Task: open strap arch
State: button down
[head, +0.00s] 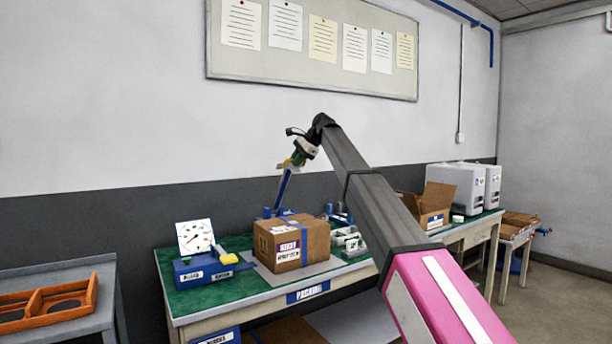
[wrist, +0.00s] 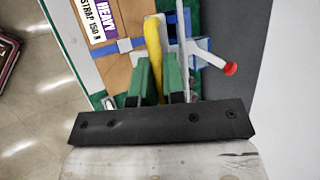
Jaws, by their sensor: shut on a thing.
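The strap arch (head: 283,187) shows in the head view as a blue bar. It stands raised and slightly tilted, running from behind the cardboard box (head: 291,243) up to my gripper (head: 293,161). In the wrist view, my gripper (wrist: 158,78) has its green fingers closed on a yellow handle (wrist: 153,45), which appears to belong to the arch. The handle's lower end is hidden between the fingers. A blue strap (wrist: 124,46) crosses the box in the wrist view. The foot of the arch is hidden behind the box in the head view.
The box stands on a green-topped bench (head: 240,297). A blue unit with a dial (head: 194,236) and yellow pad is at left. A grey rod with a red tip (wrist: 231,68) lies right of my fingers. An open carton (head: 433,205) and grey canisters (head: 465,187) stand at right.

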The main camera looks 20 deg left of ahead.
jog(key=w+a+r, duration=0.5)
jog(key=w+a, duration=0.1)
jog(key=a, duration=0.1)
jog(key=shift+w+a+r, duration=0.15)
jog(key=shift+w+a, duration=0.05)
jog(key=shift+a, duration=0.1)
jog(key=c, duration=1.5)
grip_release()
jog(key=v, duration=1)
jog(key=shift+d+r, duration=0.2)
jog(key=shift+d, duration=0.1)
